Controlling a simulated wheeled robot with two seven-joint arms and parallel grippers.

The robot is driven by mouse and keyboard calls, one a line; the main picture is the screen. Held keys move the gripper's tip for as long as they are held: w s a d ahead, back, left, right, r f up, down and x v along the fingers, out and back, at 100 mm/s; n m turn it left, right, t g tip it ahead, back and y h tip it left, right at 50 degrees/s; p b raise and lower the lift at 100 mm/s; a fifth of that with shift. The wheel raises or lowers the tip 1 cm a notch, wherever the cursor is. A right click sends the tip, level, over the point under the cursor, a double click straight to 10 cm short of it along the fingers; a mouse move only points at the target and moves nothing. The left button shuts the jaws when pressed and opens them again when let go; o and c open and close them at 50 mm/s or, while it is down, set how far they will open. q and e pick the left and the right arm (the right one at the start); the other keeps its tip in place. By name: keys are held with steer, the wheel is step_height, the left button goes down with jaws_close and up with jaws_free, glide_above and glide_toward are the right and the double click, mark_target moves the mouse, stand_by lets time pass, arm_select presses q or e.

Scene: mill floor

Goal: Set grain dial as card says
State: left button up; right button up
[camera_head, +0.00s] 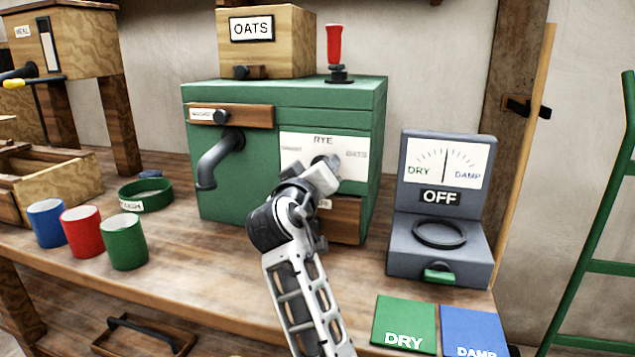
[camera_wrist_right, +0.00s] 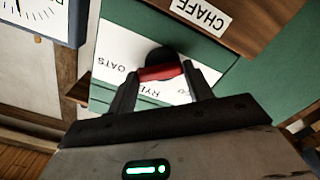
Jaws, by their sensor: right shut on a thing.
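The green mill box (camera_head: 240,170) stands on the bench with a white dial plate (camera_head: 300,145) on its front. The plate reads RYE at top and OATS at right; its left word is too small to read. My right gripper (camera_head: 325,174) is at the dial and covers most of its knob. In the right wrist view the jaws (camera_wrist_right: 160,82) are shut on the dial knob (camera_wrist_right: 160,72), which has a red bar and a black hub. Which word the knob points at cannot be told. An OATS sign (camera_head: 251,28) is on the wooden hopper above. My left gripper is not in view.
A grey DRY/DAMP meter (camera_head: 440,210) reading OFF stands right of the mill. Green DRY (camera_head: 404,318) and blue DAMP (camera_head: 473,325) plates lie in front. A crank (camera_head: 212,165) juts from the mill. Blue, red and green cups (camera_head: 124,242) stand at left.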

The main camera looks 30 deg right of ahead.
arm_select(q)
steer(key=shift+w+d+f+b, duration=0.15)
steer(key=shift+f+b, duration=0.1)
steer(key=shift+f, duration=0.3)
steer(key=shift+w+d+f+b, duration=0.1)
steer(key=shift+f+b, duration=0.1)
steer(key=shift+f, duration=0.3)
arm_select(e)
steer(key=shift+f+m, duration=0.1)
steer(key=shift+m, duration=0.7)
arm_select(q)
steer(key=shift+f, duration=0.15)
arm_select(e)
steer(key=o, duration=1)
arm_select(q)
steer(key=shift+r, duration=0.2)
